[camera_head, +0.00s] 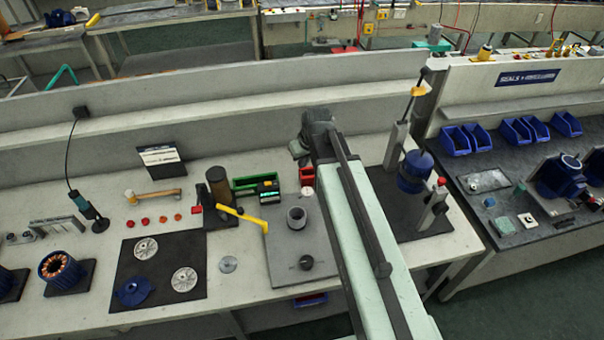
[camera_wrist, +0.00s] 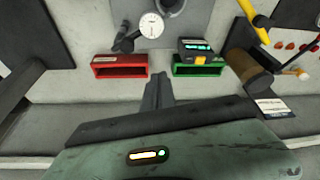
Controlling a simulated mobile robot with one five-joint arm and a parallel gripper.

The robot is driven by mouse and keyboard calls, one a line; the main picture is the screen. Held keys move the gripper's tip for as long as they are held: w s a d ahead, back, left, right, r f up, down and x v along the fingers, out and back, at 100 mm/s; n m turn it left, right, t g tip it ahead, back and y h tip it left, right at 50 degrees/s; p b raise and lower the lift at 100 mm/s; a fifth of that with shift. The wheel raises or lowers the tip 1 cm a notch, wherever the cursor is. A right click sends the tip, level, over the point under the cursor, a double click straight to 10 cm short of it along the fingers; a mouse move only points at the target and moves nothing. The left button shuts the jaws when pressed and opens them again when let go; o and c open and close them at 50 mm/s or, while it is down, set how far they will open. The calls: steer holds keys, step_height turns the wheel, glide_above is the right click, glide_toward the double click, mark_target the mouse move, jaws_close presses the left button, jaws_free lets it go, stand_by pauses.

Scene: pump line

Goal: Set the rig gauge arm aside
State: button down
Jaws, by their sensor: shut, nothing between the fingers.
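A white-faced dial gauge (camera_wrist: 151,25) sits over the grey plate of the rig (camera_wrist: 192,20), with a dark arm piece (camera_wrist: 125,41) beside it in the wrist view. In the head view the gauge (camera_head: 307,191) is a small pale disc near the plate's back edge, close to a grey ring part (camera_head: 296,217). My gripper (camera_wrist: 159,77) is shut and empty, between the red and green bins in the wrist view and apart from the gauge. In the head view my gripper (camera_head: 298,153) hangs behind the plate. The gauge arm's mounting cannot be made out.
A red bin (camera_wrist: 120,71) and a green bin (camera_wrist: 199,70) flank my fingers. A boxy device with a lit display (camera_head: 268,189) stands near the green bin. A yellow lever (camera_head: 241,215) crosses the plate's left edge. A blue pump on a stand (camera_head: 415,170) is at right.

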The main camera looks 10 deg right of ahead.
steer(key=d+b+x, duration=0.1)
steer(key=b+x, duration=0.8)
steer(key=x, duration=0.1)
steer(key=s, duration=0.4)
steer(key=shift+r, duration=0.25)
steer(key=shift+a, duration=0.15)
